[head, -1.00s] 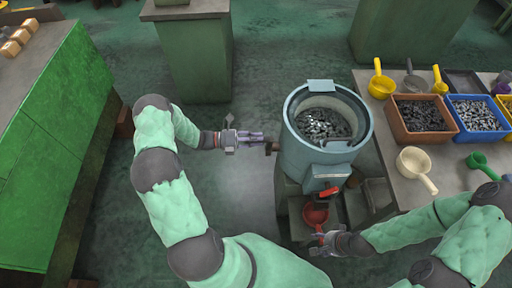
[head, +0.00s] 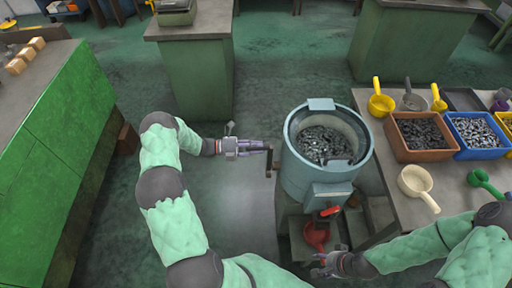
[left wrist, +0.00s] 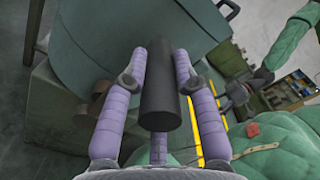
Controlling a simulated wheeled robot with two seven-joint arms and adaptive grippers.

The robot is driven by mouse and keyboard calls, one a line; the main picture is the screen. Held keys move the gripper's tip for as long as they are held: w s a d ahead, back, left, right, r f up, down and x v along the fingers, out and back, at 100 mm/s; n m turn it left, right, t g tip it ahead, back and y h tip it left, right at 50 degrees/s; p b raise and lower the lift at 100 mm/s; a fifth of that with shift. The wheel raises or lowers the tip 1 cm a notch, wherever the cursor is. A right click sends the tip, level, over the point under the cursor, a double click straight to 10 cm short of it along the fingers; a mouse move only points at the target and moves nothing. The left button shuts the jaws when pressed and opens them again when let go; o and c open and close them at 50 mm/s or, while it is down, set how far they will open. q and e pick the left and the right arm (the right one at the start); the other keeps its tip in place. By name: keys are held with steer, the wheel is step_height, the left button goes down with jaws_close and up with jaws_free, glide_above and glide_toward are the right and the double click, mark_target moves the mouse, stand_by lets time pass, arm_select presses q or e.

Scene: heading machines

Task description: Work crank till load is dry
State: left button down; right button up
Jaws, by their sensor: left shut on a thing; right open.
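A blue-grey drum (head: 318,178) stands in the middle of the head view, open at the top. Inside it lies a load of small grey metal parts (head: 325,144). The crank (head: 268,161) sticks out on the drum's left side. My left gripper (head: 262,146) is shut on the crank's dark handle (left wrist: 158,85), which sits between the purple fingers in the left wrist view. My right gripper (head: 328,265) is open and empty, low in front of the drum, near the red scoop (head: 316,236) below the drum's red-handled outlet (head: 328,211).
A table at right holds a brown bin (head: 421,137) and a blue bin (head: 476,136) of metal parts, a cream scoop (head: 416,184), a green scoop (head: 484,182) and yellow scoops (head: 380,100). A green cabinet (head: 60,150) stands at left.

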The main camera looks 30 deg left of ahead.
arm_select(q)
steer(key=c, duration=1)
jaws_free()
steer(key=v, duration=1.2)
